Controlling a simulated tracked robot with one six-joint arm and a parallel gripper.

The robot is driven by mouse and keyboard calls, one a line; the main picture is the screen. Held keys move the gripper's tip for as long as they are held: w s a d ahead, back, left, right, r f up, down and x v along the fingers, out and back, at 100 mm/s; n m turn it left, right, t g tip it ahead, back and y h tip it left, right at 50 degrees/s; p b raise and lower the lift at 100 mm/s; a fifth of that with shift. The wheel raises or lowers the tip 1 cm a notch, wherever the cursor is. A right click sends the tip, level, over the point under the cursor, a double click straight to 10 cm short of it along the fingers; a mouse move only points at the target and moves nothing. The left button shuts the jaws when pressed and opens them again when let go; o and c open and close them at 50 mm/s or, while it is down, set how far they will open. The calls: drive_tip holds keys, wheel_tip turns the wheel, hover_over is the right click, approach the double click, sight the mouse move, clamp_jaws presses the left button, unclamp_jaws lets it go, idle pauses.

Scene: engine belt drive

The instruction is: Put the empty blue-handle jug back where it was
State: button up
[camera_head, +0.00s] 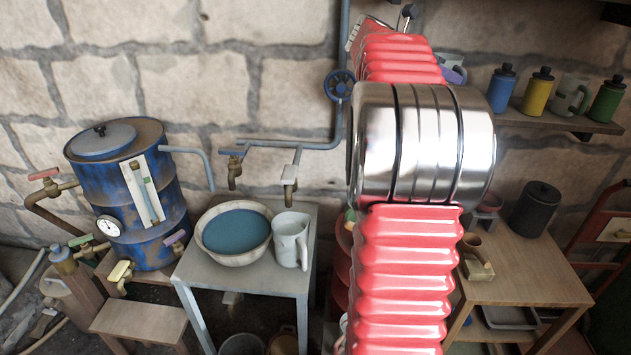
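A pale jug with a blue-violet handle (456,73) shows only in part, just right of my red arm and above its silver joint. Most of its body is hidden behind my arm, and I cannot tell whether it stands on the shelf or is held. Its inside is not visible. A grey-white jug (290,240) stands on the small table (245,277), right of a bowl of blue liquid (236,231).
A blue drum (130,195) with valves stands left. A wooden table (535,268) stands right, with a dark pot (535,209). Pipes and taps cross the wall.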

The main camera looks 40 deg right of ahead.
drive_tip(key=w+a+f+m+t+y, duration=0.1)
drive_tip(key=a+f+m+t+y, duration=0.15)
drive_tip(key=a, duration=0.85)
drive_tip(key=w+a+f+m+t+y, duration=0.15)
drive_tip(key=a+f, duration=0.25)
drive_tip(key=a, duration=0.6)
drive_tip(key=w+a+f+m+t+y, duration=0.1)
drive_tip(key=a+f+m+t+y, duration=0.2)
drive_tip(key=a, duration=0.8)
drive_tip(key=s+a+f+m+y, duration=0.2)
drive_tip(key=s+a+f+m, duration=0.1)
drive_tip(key=a, duration=0.6)
drive_tip(key=s+a+f+m+t+y, duration=0.1)
drive_tip(key=s+a+f+m+y, duration=0.1)
drive_tip(key=s+a+f, duration=0.2)
drive_tip(key=s+a+f+m+y, duration=0.2)
drive_tip(key=a+f, duration=0.4)
drive_tip(key=a, duration=0.7)
drive_tip(key=shift+s+a+f+m+t, duration=0.15)
drive_tip(key=shift+s+a+m+t, duration=0.2)
drive_tip(key=shift+s+m, duration=0.4)
